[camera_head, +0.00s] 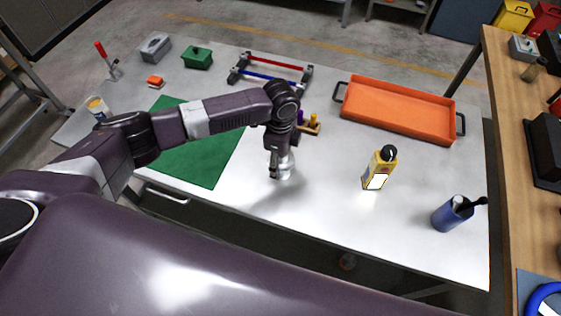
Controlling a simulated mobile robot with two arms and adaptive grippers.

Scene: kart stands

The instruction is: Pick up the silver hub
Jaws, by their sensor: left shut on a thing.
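The silver hub (283,172) is a small shiny metal piece near the front middle of the grey table, just right of the green mat. My left gripper (281,156) points down over it and is shut on it. The gripper's fingers partly hide the hub. I cannot tell whether the hub touches the tabletop or is slightly above it. My right gripper is not in view.
An orange tray (399,108) lies at the back right. A small wooden block with pegs (311,127) is just behind the gripper. A green mat (200,160) lies left.

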